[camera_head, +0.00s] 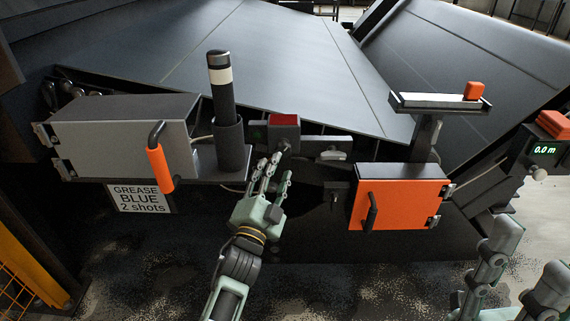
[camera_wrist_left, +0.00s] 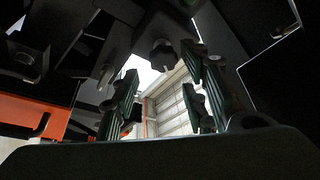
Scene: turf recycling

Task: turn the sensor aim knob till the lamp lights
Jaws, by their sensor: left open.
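My left gripper (camera_head: 271,172) reaches up from below to the middle of the machine, its fingers spread and empty, with the tips just below a small box with a red face (camera_head: 285,121). The knob is not clear in the head view. My right gripper (camera_head: 510,265) is at the lower right, fingers apart, empty.
A grey box (camera_head: 125,135) with an orange handle (camera_head: 159,168) stands left, beside a dark upright cylinder (camera_head: 221,85). An orange door (camera_head: 402,203) is at right, under a shelf (camera_head: 440,101). A display (camera_head: 545,151) reads 0.0 m. Dark belts slope behind.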

